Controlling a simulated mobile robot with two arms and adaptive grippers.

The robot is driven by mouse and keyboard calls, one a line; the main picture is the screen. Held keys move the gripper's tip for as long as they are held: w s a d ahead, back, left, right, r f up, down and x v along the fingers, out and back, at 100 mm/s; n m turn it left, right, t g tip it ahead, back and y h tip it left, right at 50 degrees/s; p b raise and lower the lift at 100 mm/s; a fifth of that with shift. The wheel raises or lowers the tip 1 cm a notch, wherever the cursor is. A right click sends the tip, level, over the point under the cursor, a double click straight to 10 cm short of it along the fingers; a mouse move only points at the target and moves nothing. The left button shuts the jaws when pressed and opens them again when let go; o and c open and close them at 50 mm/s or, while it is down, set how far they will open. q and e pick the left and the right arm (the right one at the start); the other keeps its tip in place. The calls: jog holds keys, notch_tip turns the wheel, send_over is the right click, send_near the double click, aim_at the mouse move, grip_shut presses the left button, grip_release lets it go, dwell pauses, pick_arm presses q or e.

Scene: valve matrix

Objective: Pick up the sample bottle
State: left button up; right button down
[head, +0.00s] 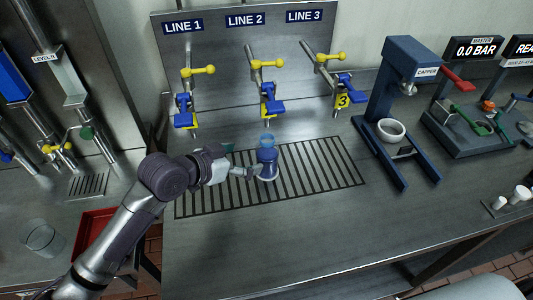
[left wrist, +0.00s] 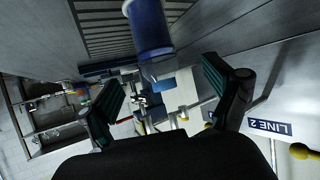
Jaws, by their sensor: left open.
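The sample bottle (head: 267,160) stands upright on the slatted drain grate below LINE 2, with a dark blue body and a clear bluish top. My left gripper (head: 241,160) is just to its left, fingers pointing toward it. In the left wrist view the bottle (left wrist: 150,28) shows at the top centre, its clear end reaching toward the gap between the fingers. There the left gripper (left wrist: 168,88) is open, with a finger on each side and nothing held. Whether a finger touches the bottle cannot be told. My right gripper is not in view.
Three taps with yellow and blue handles, such as the LINE 2 tap (head: 267,88), stand behind the grate (head: 325,165). A blue capper (head: 398,75) is to the right. A red tray (head: 92,235) and a clear glass (head: 43,240) are at left. The front counter is clear.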

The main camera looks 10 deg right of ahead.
aim_at(258, 154)
pick_arm(q)
jog(key=x, duration=0.3)
jog(key=shift+r, duration=0.1)
jog(key=shift+w+d+f, duration=0.2)
jog(key=shift+d+f, duration=0.05)
jog(key=shift+w+d, duration=0.1)
jog(key=shift+d, duration=0.05)
jog(key=shift+w+d+f+p, duration=0.1)
jog(key=shift+d+p, duration=0.25)
jog(key=shift+p, duration=0.15)
jog(key=x, duration=0.1)
jog(key=p+x, duration=0.1)
jog(key=x, duration=0.1)
jog(key=shift+d+f, duration=0.1)
jog(key=shift+d, duration=0.3)
jog(key=shift+w+d+f, duration=0.2)
jog(key=shift+d+f, duration=0.05)
jog(key=shift+a, duration=0.1)
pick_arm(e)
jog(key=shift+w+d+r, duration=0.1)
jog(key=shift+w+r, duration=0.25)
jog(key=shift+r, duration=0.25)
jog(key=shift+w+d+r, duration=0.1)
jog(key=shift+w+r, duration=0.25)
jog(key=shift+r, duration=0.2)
pick_arm(q)
jog(key=shift+c, duration=0.2)
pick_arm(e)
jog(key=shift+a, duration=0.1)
